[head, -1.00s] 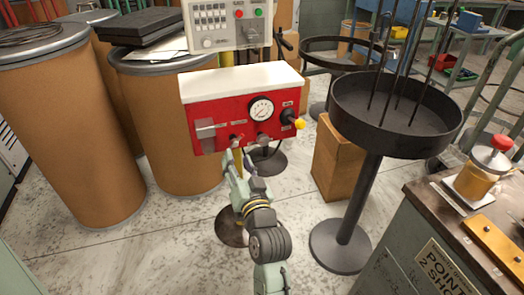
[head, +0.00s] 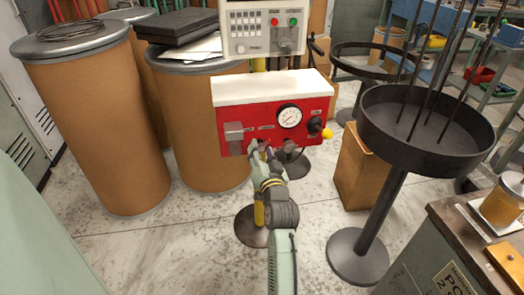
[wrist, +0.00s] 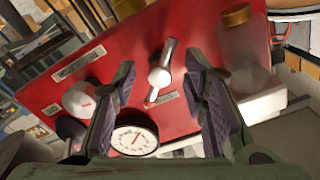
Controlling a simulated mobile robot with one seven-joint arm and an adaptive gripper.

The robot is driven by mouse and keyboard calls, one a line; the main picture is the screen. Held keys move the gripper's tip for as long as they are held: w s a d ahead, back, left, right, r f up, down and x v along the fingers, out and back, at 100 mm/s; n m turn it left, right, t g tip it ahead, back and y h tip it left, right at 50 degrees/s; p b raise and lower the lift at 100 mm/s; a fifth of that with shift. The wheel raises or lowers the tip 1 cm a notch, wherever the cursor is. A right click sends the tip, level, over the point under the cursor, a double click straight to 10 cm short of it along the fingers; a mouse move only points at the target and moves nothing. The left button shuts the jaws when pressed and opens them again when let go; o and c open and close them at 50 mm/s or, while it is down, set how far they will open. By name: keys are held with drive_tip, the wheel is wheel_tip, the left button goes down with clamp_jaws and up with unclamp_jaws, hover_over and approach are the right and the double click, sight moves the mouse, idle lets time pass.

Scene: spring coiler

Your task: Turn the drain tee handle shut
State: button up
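The red panel (head: 262,118) with a white top carries a dial gauge (head: 289,117). In the wrist view a silver tee handle (wrist: 160,77) stands out from the red panel (wrist: 200,25), its bar tilted, with a small label beside it. My gripper (wrist: 163,100) is open, its two dark-padded fingers on either side of the handle in that view. I see no contact with it. In the head view my gripper (head: 259,149) is at the panel's lower edge and partly hides the small fittings there.
A pale knob (wrist: 78,98) with a red mark and the gauge (wrist: 135,140) are near the left finger. A clear bowl with a brass cap (wrist: 237,15) is beyond the right finger. A yellow-tipped knob (head: 327,133) is at the panel's right. Drums (head: 95,120) stand left.

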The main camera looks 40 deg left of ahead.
drive_tip(key=shift+c, duration=0.5)
clamp_jaws()
